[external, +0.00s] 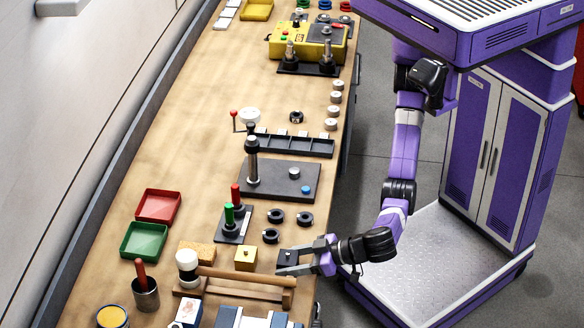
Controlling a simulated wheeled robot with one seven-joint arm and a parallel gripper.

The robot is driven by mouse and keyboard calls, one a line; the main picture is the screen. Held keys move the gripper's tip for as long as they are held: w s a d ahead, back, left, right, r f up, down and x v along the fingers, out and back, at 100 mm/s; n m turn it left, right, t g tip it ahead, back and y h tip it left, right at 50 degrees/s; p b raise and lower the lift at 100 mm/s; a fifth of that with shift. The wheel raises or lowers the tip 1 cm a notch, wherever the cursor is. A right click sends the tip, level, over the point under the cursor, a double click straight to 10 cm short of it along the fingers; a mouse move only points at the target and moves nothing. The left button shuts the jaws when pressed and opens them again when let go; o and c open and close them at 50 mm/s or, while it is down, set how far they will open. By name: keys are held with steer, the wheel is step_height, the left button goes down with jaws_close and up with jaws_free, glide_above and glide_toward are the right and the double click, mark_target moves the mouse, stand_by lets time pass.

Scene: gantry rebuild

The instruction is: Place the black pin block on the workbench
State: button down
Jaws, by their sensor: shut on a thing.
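The black pin block (288,256) is a small dark block with a short pin on top, near the right edge of the workbench (190,110). My gripper (284,260) reaches in from the right, with its two grey fingers on either side of the block, shut on it. The fingers hide part of the block's sides. I cannot tell whether its underside touches the bench top.
A brass block (246,258) sits just left of the held block. Black rings (271,236) lie behind it. A mallet (240,281) on a wooden rest is in front. A plate with red and green handles (233,225) stands behind left. The bench's far left middle is clear.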

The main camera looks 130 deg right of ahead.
mark_target(298, 262)
steer(key=shift+f, duration=0.2)
steer(key=c, duration=0.5)
jaws_free()
steer(key=shift+r, duration=0.1)
steer(key=shift+o, duration=0.3)
steer(key=v, duration=0.7)
steer(key=shift+s+a, duration=0.2)
steer(key=shift+s, duration=0.2)
